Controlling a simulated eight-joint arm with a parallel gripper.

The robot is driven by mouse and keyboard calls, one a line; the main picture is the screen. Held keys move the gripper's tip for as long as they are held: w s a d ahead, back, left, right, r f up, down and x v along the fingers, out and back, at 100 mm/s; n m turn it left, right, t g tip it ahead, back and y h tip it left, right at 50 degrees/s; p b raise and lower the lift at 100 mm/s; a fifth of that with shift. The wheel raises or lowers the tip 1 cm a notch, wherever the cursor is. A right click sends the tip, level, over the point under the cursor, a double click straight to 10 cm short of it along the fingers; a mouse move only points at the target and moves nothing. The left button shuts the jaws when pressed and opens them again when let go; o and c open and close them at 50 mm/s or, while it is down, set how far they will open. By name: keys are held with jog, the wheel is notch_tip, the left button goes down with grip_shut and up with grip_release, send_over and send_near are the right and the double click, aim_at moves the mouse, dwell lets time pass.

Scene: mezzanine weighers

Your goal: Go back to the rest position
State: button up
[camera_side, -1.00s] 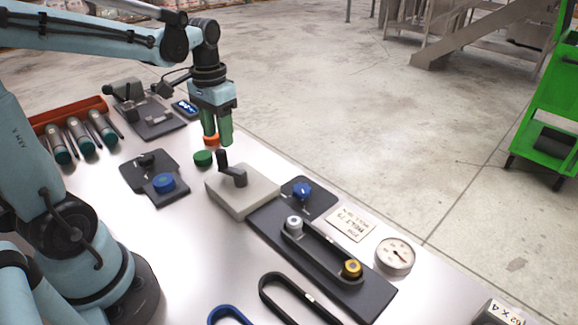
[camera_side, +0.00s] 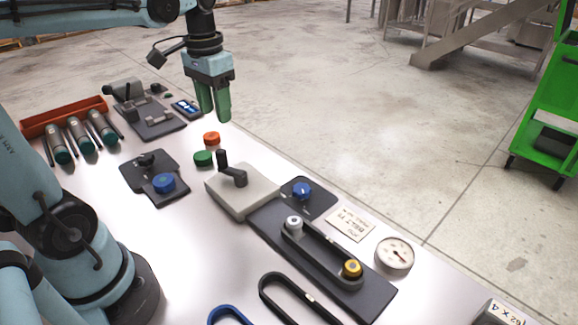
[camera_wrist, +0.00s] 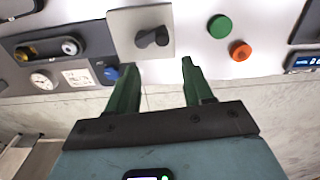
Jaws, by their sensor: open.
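My gripper (camera_side: 215,105) is open and empty, its green fingers pointing down above the back edge of the table. An orange knob (camera_side: 211,139) stands on the table below the fingers, clear of them. A green knob (camera_side: 203,158) stands just in front of it. In the wrist view the two fingers (camera_wrist: 155,85) are spread apart with nothing between them. The orange knob (camera_wrist: 240,50) and green knob (camera_wrist: 220,26) lie beyond the fingers to the right there.
A grey block with a black crank (camera_side: 241,195) stands near the knobs. A green cart (camera_side: 550,110) stands on the floor.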

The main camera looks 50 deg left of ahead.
jog(key=s+d+f+t, duration=0.1)
jog(key=d+f+t, duration=0.1)
jog(key=d, duration=0.3)
jog(key=s+d+f+m+t, duration=0.1)
jog(key=d+f+t, duration=0.2)
jog(key=d+t, duration=0.1)
jog(key=shift+s+d+f+t, duration=0.2)
jog(key=shift+d+f+t, duration=0.15)
jog(key=shift+d, duration=0.55)
dwell(1.1)
